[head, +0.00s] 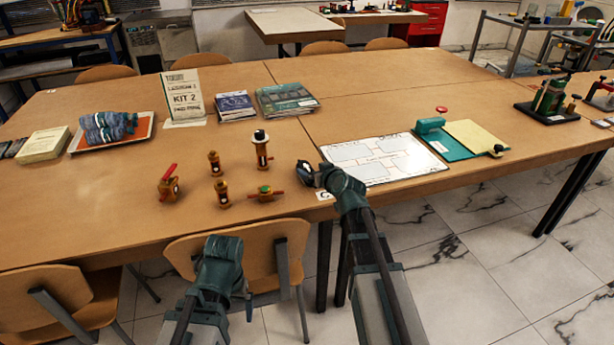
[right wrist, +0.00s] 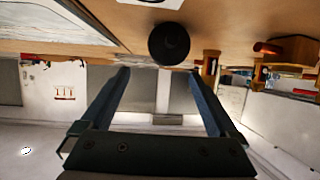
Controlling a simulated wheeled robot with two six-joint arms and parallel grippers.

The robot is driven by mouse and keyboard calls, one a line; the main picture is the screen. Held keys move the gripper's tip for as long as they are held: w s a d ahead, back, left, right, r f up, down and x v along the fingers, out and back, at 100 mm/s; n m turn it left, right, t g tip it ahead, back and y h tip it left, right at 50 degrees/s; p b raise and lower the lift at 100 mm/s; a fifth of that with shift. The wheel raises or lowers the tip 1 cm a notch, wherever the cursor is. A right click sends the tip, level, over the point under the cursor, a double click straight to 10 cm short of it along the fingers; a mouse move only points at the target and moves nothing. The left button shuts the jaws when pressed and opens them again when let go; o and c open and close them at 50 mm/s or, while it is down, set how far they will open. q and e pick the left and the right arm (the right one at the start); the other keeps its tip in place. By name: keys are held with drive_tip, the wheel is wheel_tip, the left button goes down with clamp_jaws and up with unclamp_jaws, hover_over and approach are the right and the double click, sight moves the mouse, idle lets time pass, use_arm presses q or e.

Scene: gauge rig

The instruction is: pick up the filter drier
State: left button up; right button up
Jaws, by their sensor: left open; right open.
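A dark round end of an object, which I take for the filter drier (right wrist: 168,43), shows in the right wrist view on the table, just past my right fingertips and between their lines. My right gripper (right wrist: 160,71) is open, with nothing between its fingers. In the head view my right gripper (head: 313,174) is low at the table's front edge, and the dark object there is hard to separate from it. My left gripper (head: 224,243) is open and stays in front of the table edge, over a chair; its fingertips are not clear.
Several brass fittings stand to the left, including a tall dark-topped one (head: 262,150), a red-handled valve (head: 168,185) and a green-and-red valve (head: 264,193). A white board (head: 384,158) lies to the right of my right gripper. A chair (head: 262,262) stands under the table edge.

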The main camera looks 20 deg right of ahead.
sight(307, 168)
drive_tip(key=x, duration=0.1)
drive_tip(key=b+x, duration=0.1)
drive_tip(key=x, duration=0.1)
drive_tip(key=b+x, duration=0.1)
drive_tip(key=x, duration=0.1)
drive_tip(key=shift+a+f, duration=0.25)
drive_tip(key=shift+a, duration=0.1)
drive_tip(key=shift+s+r, duration=0.1)
clamp_jaws()
